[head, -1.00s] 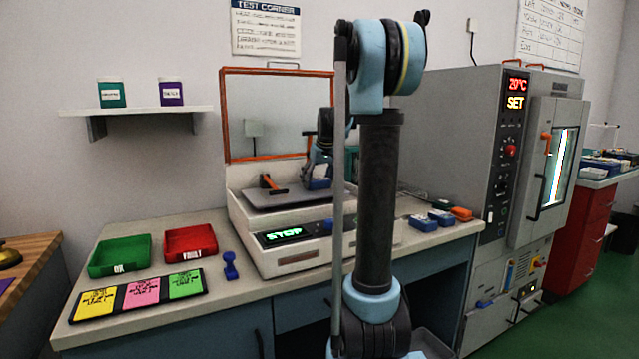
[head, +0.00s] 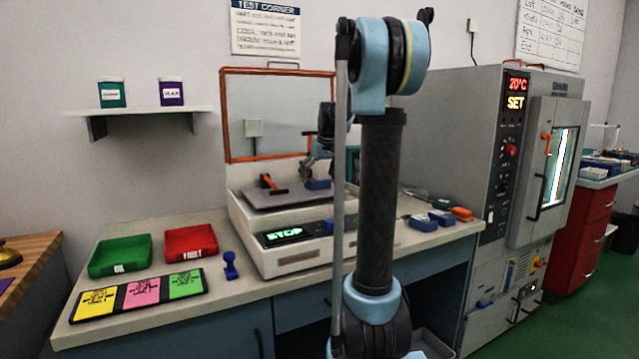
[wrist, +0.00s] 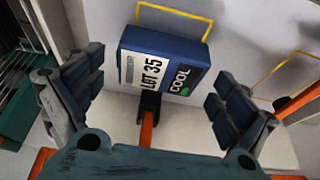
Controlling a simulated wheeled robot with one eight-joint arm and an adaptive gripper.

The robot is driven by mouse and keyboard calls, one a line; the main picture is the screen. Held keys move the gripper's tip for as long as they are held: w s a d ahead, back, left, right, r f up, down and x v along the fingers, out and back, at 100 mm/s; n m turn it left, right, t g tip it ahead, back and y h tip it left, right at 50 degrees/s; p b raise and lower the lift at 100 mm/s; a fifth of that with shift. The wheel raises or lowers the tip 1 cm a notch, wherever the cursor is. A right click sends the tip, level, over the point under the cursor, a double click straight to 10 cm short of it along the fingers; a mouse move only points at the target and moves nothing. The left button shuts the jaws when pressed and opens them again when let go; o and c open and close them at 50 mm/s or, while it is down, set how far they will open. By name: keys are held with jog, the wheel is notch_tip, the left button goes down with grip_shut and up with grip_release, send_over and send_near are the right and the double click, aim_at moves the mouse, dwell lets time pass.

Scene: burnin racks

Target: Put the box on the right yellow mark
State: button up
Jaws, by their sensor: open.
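The box (wrist: 163,60) is dark blue with a white "LOT 35" label and the word COOL. In the head view the box (head: 318,184) rests on the right part of the machine's grey plate, below my gripper (head: 322,158). In the wrist view one yellow mark (wrist: 185,13) shows as an outline beyond the box, partly hidden by it. Another yellow mark (wrist: 285,65) lies apart, empty. Whether the box lies fully inside its outline is hidden. My gripper (wrist: 158,95) is open, its fingers spread clear of both sides of the box.
An orange-handled clamp (head: 270,184) stands on the plate left of the box. An orange and black bar (wrist: 148,125) is close to the box in the wrist view. The raised orange-framed lid (head: 222,118) stands behind. My arm hides the machine's right side.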

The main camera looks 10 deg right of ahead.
jog(key=v, duration=1)
jog(key=shift+r, duration=0.15)
jog(key=shift+s, duration=0.1)
